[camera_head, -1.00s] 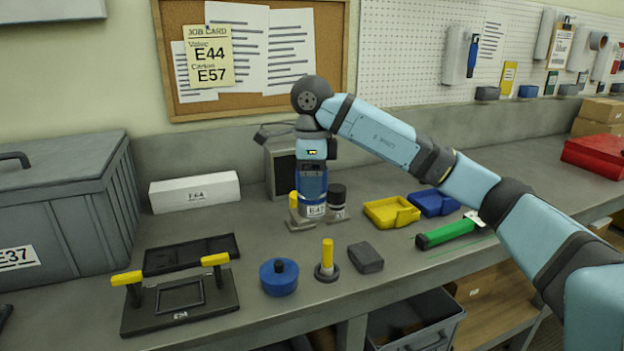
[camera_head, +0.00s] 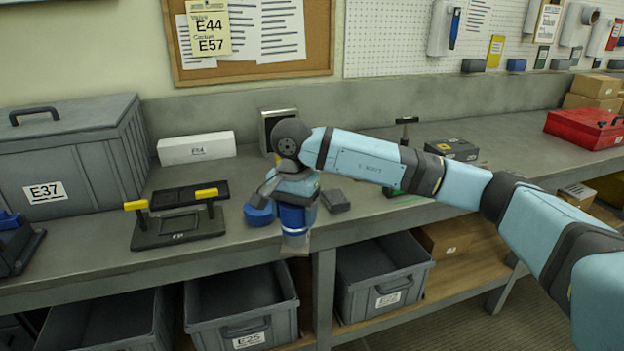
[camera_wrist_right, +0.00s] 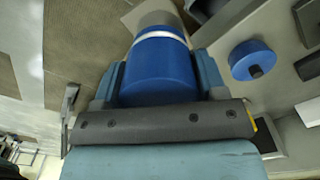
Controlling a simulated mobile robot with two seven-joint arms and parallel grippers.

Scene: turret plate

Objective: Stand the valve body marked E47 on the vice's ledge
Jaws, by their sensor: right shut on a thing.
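The blue cylindrical valve body (camera_head: 293,218) with a pale band is in my right gripper (camera_head: 297,243), out over the bench's front edge. In the right wrist view the valve body (camera_wrist_right: 156,78) sits between the two fingers of the gripper (camera_wrist_right: 158,84), which are shut on it. Its marking cannot be read now; an earlier head view shows a label that looks like E47. A dark and blue device (camera_head: 16,245) is cut off at the far left; I cannot tell whether it is the vice. My left gripper is not in view.
A black fixture with yellow handles (camera_head: 168,240) stands on the bench, with a blue round knobbed part (camera_head: 259,214) right of it. A grey block (camera_head: 335,201) lies nearby. A grey case marked E37 (camera_head: 85,160) stands behind. Open grey bins (camera_head: 240,330) are below.

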